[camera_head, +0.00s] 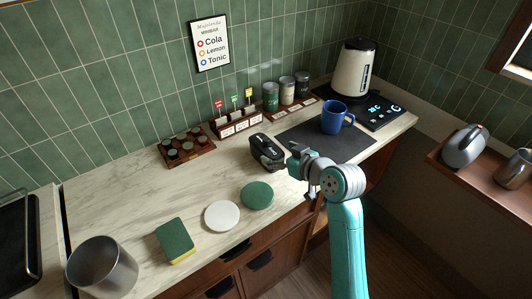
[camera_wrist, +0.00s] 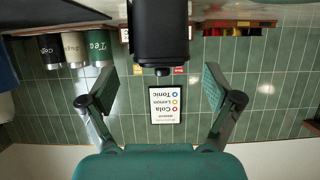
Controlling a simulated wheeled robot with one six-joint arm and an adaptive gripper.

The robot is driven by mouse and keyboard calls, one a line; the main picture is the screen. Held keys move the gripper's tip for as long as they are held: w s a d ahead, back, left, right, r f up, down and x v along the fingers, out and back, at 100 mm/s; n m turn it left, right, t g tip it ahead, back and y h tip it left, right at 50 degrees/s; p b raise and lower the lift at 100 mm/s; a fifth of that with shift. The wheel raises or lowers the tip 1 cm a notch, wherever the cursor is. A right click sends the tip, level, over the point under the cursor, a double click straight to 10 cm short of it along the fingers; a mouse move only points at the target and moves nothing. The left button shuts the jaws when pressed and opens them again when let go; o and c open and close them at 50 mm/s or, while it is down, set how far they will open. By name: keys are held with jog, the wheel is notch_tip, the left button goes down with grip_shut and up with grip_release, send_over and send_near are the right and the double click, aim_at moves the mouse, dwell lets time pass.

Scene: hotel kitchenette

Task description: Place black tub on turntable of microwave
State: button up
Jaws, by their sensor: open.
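A black tub-like object (camera_head: 266,152) with a glossy grey side stands on the marble counter, left of the dark mat. In the wrist view the black object (camera_wrist: 160,35) is upside down at top centre, lined up between my fingers and ahead of them. My gripper (camera_head: 297,163) is just right of it in the head view, open and empty. In the wrist view my gripper (camera_wrist: 160,88) shows its two fingers spread wide, with clear space between them. I see no microwave or turntable that I can make out in either view.
A blue mug (camera_head: 337,117) stands on the dark mat (camera_head: 322,142). Canisters (camera_head: 287,90), a kettle (camera_head: 354,68), a card rack (camera_head: 238,122) and a pod tray (camera_head: 187,149) line the back. Coasters (camera_head: 222,217), a sponge (camera_head: 176,241) and a metal canister (camera_head: 101,267) stand front left.

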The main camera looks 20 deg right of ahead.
aim_at(272, 151)
jog(key=x, duration=0.4)
jog(key=shift+w+a+f, duration=0.15)
jog(key=shift+w+a, duration=0.1)
jog(key=shift+w, duration=0.1)
grip_shut()
